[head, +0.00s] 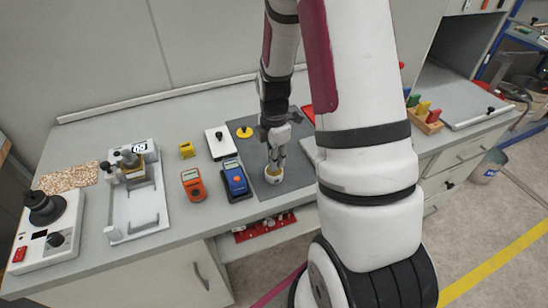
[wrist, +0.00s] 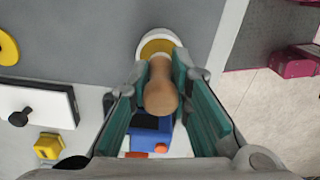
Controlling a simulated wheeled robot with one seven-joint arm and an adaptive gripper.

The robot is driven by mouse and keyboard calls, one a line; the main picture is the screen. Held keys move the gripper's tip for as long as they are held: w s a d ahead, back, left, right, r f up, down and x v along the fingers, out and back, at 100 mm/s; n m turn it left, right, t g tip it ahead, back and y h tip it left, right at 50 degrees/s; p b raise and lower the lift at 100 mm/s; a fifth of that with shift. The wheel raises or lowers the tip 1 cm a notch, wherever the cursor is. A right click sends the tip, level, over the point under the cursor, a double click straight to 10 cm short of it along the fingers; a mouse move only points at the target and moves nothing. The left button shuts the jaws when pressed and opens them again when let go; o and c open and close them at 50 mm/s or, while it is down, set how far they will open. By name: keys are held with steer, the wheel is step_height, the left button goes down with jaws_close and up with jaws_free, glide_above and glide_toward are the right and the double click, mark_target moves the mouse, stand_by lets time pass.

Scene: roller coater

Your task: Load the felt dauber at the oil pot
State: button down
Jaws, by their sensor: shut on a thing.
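My gripper (head: 275,152) is above the oil pot (head: 272,178), a small white round pot on the grey mat (head: 258,187) near the bench's front edge. In the wrist view my gripper (wrist: 162,75) is shut on the tan handle of the felt dauber (wrist: 161,93). The pot's white rim (wrist: 157,34) and yellowish inside show just beyond the handle. The dauber's lower end is hidden behind the handle and fingers, at or over the pot's mouth. I cannot tell whether it touches the oil.
A blue meter (head: 235,178) and an orange meter (head: 193,184) lie left of the pot. A yellow disc (head: 244,132), a white block with a black knob (head: 220,142) and a yellow block (head: 187,149) lie behind. The coater (head: 137,200) stands further left. My arm hides the bench at right.

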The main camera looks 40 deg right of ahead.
steer(key=shift+s+f, duration=0.1)
steer(key=shift+f, duration=0.45)
stand_by(1.9)
steer(key=shift+r+p, duration=1.8)
steer(key=shift+r, duration=1.75)
